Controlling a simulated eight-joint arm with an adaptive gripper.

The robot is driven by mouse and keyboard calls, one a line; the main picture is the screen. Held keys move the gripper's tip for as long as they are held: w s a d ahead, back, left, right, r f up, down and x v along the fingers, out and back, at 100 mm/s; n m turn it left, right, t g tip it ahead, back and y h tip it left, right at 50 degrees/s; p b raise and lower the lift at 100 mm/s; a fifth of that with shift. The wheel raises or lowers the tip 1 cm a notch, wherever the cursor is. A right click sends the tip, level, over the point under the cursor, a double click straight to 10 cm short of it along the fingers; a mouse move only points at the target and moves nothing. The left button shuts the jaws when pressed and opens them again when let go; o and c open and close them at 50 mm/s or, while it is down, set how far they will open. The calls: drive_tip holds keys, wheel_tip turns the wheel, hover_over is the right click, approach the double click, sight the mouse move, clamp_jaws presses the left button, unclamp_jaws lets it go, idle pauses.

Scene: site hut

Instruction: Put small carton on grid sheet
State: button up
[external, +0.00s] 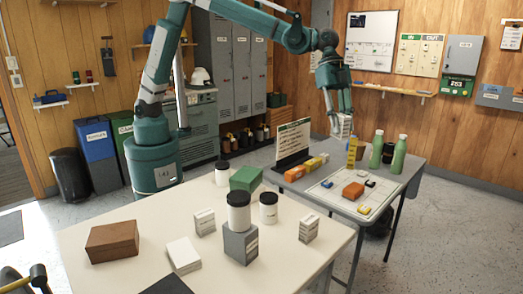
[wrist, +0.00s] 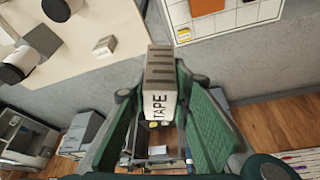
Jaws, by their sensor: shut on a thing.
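My gripper (external: 340,118) is shut on a small white carton (external: 341,127) and holds it in the air above the grey table. In the wrist view, the carton (wrist: 160,95) sits between the green fingers, with "TAPE" on its side and grey stripes on its end. The white grid sheet (external: 329,194) lies flat on the grey table, below the carton and apart from it. The sheet (wrist: 232,17) also shows at the top right of the wrist view. An orange block (external: 353,190) and several small blue, black and yellow pieces lie on it.
Green bottles (external: 399,154), a yellow bottle (external: 352,151), a sign (external: 293,140) and orange and yellow blocks stand around the sheet. The cream table (external: 125,220) in front bears other white cartons, jars and a brown box. A gap separates the tables.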

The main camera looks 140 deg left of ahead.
drive_tip(key=s+a+n+y, duration=0.15)
drive_tip(key=s+a, duration=0.25)
drive_tip(key=a, duration=0.8)
drive_tip(key=s+a+n, duration=0.3)
drive_tip(key=a, duration=0.8)
wheel_tip(320, 180, down, 18)
drive_tip(key=shift+w, duration=0.15)
drive_tip(key=shift+d+f+m, duration=0.1)
drive_tip(key=shift+m, duration=0.15)
drive_tip(key=shift+f+b, duration=0.7)
drive_tip(key=shift+f, duration=2.35)
drive_tip(key=shift+f, duration=0.1)
drive_tip(key=shift+f+b, duration=0.45)
drive_tip(key=shift+f, duration=1.3)
drive_tip(key=shift+f, duration=0.15)
